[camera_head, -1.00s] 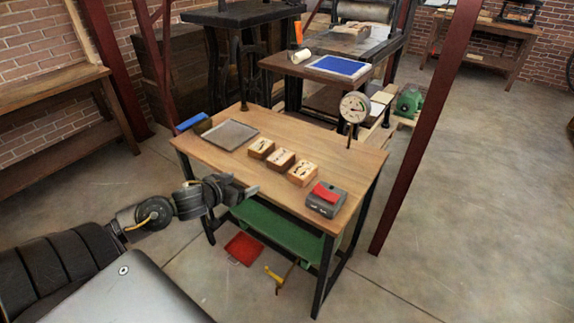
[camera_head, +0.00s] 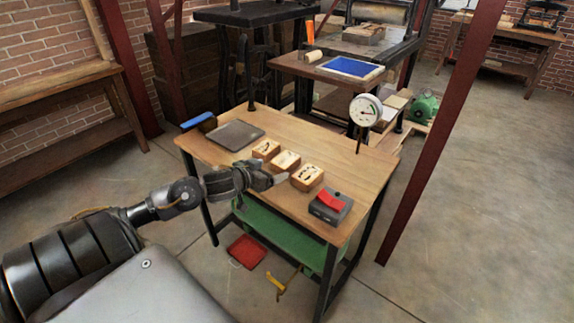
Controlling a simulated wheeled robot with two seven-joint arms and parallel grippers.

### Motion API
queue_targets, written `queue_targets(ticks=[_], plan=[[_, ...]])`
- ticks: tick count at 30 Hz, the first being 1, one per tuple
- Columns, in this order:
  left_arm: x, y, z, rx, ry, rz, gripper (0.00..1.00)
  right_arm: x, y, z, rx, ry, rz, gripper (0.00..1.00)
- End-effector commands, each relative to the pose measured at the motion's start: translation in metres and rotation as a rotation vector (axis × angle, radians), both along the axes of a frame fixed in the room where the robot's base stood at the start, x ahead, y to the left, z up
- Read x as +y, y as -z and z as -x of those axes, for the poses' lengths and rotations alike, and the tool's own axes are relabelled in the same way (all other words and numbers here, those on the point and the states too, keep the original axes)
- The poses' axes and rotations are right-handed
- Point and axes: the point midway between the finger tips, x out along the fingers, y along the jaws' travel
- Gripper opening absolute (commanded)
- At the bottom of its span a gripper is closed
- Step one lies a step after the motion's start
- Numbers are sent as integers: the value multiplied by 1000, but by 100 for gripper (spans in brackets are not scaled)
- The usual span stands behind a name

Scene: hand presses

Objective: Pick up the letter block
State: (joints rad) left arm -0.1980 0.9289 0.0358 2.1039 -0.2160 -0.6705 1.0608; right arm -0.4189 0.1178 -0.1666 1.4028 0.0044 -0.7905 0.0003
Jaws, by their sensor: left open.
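Three wooden letter blocks with dark marks on pale tops stand in a diagonal row on the wooden table: the left block (camera_head: 266,149), the middle block (camera_head: 286,161) and the right block (camera_head: 307,177). I cannot tell which letter each bears. My left gripper (camera_head: 278,180) is open and empty, over the front edge of the table, just in front of the middle block and left of the right block. It hides a little of the table there. My right gripper is not in view.
A grey tray (camera_head: 236,135) and a blue-handled brush (camera_head: 198,121) lie at the table's left. A grey box with a red top (camera_head: 330,204) stands at the right front corner, and a dial gauge (camera_head: 365,110) at the back right. Bare wooden tabletop (camera_head: 335,150) lies behind the blocks.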

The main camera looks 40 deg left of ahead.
Motion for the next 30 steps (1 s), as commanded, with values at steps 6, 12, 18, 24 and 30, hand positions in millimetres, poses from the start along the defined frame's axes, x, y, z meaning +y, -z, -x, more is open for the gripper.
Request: queue_targets(ticks=[6, 12, 18, 24, 30], plan=[[-2, 4, -14, -3, 0, 1, 82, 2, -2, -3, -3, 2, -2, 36], [-3, 13, -40, -3, -1, 2, 82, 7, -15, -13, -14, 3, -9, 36], [-3, 17, -50, -1, 0, 0, 82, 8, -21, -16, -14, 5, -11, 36], [-3, 17, -50, 0, 1, -1, 79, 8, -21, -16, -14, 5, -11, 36], [-3, 17, -50, 0, 1, 0, 53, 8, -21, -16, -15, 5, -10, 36]])
